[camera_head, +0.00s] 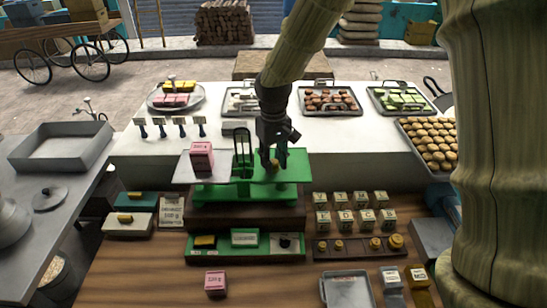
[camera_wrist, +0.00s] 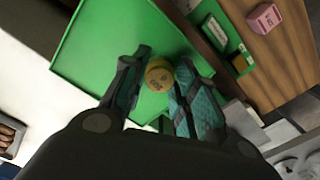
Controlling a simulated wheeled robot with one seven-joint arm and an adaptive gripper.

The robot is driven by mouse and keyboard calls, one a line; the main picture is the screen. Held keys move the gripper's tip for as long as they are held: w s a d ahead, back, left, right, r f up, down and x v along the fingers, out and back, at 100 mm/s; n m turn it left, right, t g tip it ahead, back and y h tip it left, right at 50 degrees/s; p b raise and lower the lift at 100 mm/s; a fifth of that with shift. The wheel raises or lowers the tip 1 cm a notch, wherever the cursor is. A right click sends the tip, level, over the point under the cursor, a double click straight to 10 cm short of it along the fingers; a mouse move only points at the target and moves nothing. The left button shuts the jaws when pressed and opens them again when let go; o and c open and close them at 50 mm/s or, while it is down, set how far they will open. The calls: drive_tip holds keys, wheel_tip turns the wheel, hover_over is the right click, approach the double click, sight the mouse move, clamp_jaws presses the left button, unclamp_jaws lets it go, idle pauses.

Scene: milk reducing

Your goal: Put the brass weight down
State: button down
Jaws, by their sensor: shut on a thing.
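The brass weight (camera_wrist: 158,75) is a small round yellow-brown piece between my gripper's two fingers in the wrist view. My gripper (camera_head: 273,153) is shut on it, over the right-hand green plate of the green balance scale (camera_head: 236,194). In the head view the weight (camera_head: 272,166) is small and partly hidden by the fingers. I cannot tell whether it touches the plate. The scale's left plate (camera_head: 184,176) is pale and bears a pink block (camera_head: 201,156). The scale stands on a dark wooden block.
A green tray (camera_head: 215,256) with small pieces lies in front of the scale. A wooden rack (camera_head: 356,248) of brass weights and several lettered cubes (camera_head: 340,220) are at right. Another pink block (camera_head: 215,283) sits on the wooden counter. Food trays (camera_head: 330,101) stand behind.

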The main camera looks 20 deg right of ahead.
sight(274, 161)
drive_tip(key=shift+f, duration=0.15)
drive_tip(key=c, duration=1.1)
unclamp_jaws()
drive_tip(key=shift+r, duration=0.2)
wheel_tip(274, 161, up, 12)
drive_tip(key=b, duration=0.5)
